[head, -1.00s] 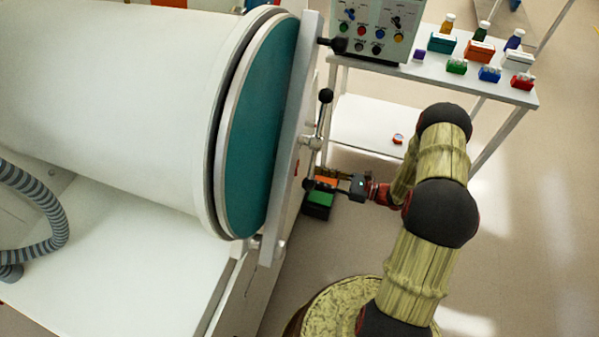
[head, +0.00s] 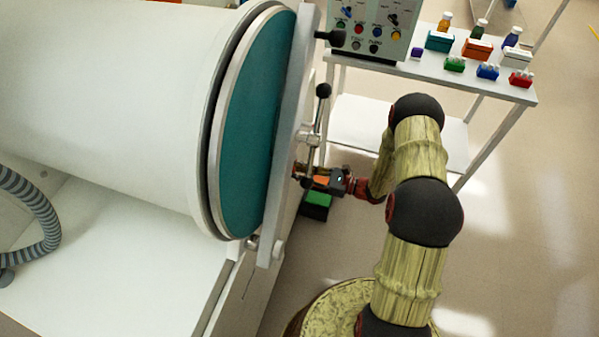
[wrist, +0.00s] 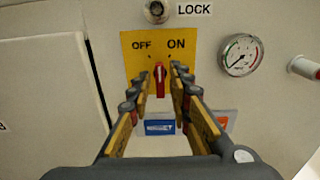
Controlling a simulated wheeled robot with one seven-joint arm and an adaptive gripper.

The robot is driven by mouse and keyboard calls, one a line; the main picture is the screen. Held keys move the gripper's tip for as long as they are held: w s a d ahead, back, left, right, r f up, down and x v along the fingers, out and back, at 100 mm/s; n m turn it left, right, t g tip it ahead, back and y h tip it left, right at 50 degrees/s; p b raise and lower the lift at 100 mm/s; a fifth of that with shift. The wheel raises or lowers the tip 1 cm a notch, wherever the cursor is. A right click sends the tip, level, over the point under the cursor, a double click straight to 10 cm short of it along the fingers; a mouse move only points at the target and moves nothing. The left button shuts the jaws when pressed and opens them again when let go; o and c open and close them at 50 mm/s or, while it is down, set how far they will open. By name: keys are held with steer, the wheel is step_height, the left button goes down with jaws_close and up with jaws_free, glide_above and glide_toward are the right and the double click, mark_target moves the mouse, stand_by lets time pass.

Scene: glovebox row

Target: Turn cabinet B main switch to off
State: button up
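The main switch is a small red handle (wrist: 160,82) on a yellow plate (wrist: 131,47) in the wrist view. The plate reads OFF at left and ON at right. The handle stands about upright; I cannot tell which label its pointer marks. My gripper (wrist: 157,80) is open, with one finger on each side of the handle and gaps visible between. Whether the fingertips reach over the handle's depth is unclear.
A LOCK keyhole (wrist: 156,10) is above the plate and a round gauge (wrist: 240,54) to its right. A blue-and-white label (wrist: 160,127) is below. A side table (head: 428,66) holds several small boxes and bottles.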

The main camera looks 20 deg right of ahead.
jaws_close()
steer(key=shift+n, duration=0.3)
steer(key=shift+s+a+n+b, duration=0.1)
steer(key=shift+n+b, duration=0.4)
steer(key=shift+n, duration=2.2)
steer(key=shift+o, duration=1.4)
jaws_free()
steer(key=shift+s, duration=0.1)
steer(key=v, duration=1.2)
